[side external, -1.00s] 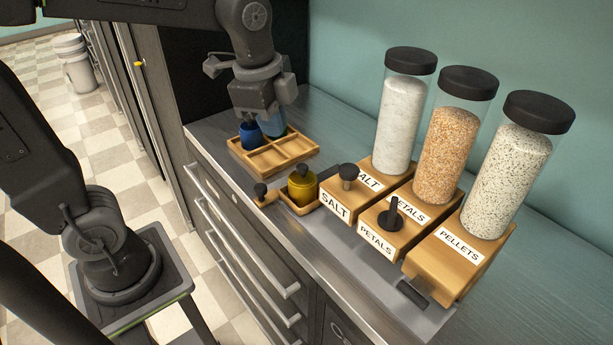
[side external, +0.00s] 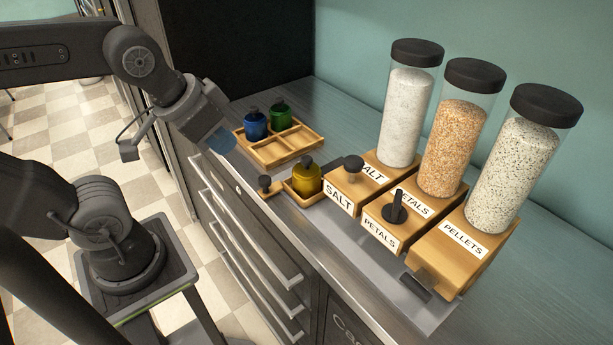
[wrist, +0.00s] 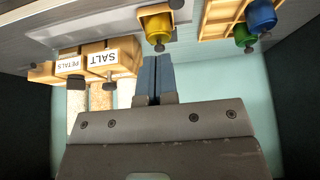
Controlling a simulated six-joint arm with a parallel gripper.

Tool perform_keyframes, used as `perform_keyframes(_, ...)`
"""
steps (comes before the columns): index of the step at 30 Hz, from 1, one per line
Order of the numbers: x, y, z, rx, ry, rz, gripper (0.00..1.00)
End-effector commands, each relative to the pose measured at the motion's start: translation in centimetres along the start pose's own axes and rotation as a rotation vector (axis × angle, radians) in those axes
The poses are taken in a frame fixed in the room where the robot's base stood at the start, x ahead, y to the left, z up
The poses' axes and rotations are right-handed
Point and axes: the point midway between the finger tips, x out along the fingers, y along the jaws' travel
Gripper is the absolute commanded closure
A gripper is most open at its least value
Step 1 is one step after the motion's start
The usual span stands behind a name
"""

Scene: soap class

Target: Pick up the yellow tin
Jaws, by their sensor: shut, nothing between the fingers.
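The yellow tin (side external: 306,178) with a dark knob on its lid stands upright in a small wooden holder (side external: 292,193) on the counter, left of the SALT block. It also shows at the top of the wrist view (wrist: 157,27). My gripper (side external: 222,140) hangs in the air over the counter's front side, left of the wooden tray and apart from the yellow tin. Its blue fingers (wrist: 155,80) are shut together and empty.
A divided wooden tray (side external: 285,150) holds a blue tin (side external: 255,126) and a green tin (side external: 281,116). Three tall jars (side external: 405,115) stand on wooden dispenser blocks labelled SALT, PETALS and PELLETS to the right. The counter behind the tray is clear.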

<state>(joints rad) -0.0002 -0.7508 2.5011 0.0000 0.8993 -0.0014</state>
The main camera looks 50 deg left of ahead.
Motion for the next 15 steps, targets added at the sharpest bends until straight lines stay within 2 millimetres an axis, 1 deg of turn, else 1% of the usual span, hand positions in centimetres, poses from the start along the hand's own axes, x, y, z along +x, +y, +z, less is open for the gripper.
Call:
perform_keyframes(8, -0.01, 0.01, -0.02, 0.001, 0.0, 0.0, 1.0)
perform_keyframes(15, -0.01, 0.01, -0.03, 0.002, 0.0, 0.0, 0.78)
